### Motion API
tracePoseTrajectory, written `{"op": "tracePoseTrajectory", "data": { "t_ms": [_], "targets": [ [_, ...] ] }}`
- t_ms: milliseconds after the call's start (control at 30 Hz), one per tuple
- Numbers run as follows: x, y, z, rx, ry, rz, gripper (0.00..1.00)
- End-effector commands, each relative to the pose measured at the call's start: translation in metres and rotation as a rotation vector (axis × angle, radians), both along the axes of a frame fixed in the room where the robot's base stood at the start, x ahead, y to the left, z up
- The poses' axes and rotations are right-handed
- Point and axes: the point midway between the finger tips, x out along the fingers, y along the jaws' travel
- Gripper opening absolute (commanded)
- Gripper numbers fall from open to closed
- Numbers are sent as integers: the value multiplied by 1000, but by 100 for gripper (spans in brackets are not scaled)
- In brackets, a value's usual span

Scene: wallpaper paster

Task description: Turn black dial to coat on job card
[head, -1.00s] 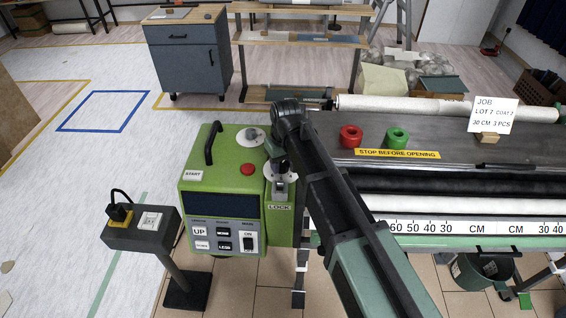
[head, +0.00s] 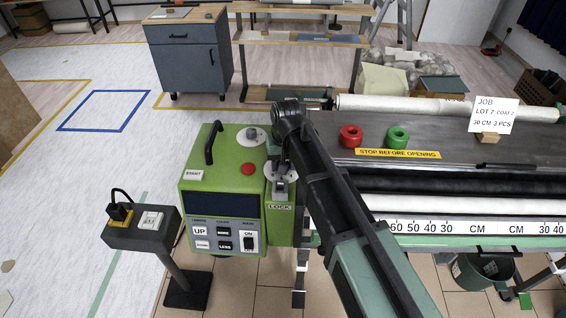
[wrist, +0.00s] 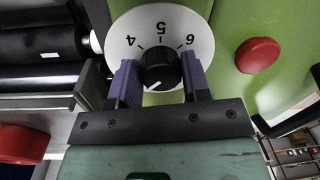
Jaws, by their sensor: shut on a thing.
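The black dial (wrist: 160,70) sits on a white scale disc (wrist: 186,25) on the green machine. Its numbers 4, 5 and 6 appear upside down in the wrist view. A white mark on the dial points to the lower left there, away from these three. My gripper (wrist: 162,80) is shut on the dial, one purple finger on each side. In the head view my gripper (head: 280,178) covers most of the dial.
A red button (wrist: 257,55) is beside the disc.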

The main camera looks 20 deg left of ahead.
Motion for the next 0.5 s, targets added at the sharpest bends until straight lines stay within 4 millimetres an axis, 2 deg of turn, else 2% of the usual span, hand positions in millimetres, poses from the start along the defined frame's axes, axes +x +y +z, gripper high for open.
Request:
{"op": "tracePoseTrajectory", "data": {
  "t_ms": [67,100,233,500],
  "targets": [
    [0,0,0,0,1,1,20],
    [0,0,0,0,1,1,48],
    [0,0,0,0,1,1,68],
    [0,0,1,0,0,1,69]
  ]
}}
